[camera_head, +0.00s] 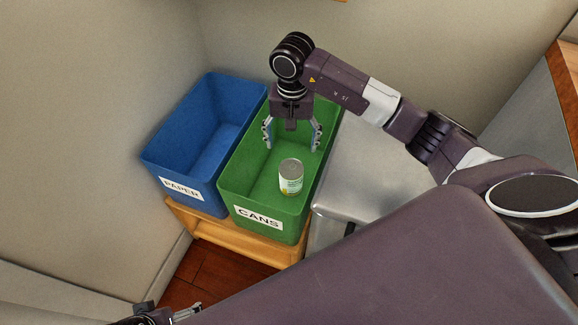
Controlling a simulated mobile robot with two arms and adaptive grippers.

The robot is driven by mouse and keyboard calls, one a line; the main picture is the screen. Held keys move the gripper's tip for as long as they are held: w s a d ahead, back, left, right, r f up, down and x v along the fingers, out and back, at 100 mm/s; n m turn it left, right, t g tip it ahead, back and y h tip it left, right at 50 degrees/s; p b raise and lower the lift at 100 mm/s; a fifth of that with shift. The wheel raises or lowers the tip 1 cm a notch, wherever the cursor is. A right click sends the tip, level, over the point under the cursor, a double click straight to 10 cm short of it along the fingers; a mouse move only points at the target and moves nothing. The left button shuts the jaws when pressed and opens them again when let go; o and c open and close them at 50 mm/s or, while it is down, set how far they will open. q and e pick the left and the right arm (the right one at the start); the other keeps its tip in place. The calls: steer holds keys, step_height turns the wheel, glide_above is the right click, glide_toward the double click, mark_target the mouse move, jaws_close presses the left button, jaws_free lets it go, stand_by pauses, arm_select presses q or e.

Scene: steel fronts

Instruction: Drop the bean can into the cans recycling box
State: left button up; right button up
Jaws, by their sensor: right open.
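The bean can (290,178), pale with a grey metal top, is inside the green box labelled CANS (258,219). It looks upright, near the right wall; I cannot tell for sure whether it rests on the box floor. My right gripper (292,140) is over the green box, pointing down, with its two fingers spread apart and nothing between them. The can shows just below the fingertips in the picture, apart from them. My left gripper (188,313) shows only in part at the bottom left edge; its finger opening is not clear.
A blue box labelled PAPER (181,188) stands left of the green box and looks empty. Both are on a low wooden stand (235,238). A grey metal unit (372,165) stands close on the right. Walls close in behind and on the left.

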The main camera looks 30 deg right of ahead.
step_height(320, 180, up, 8)
steer(key=shift+f, duration=0.25)
stand_by(0.6)
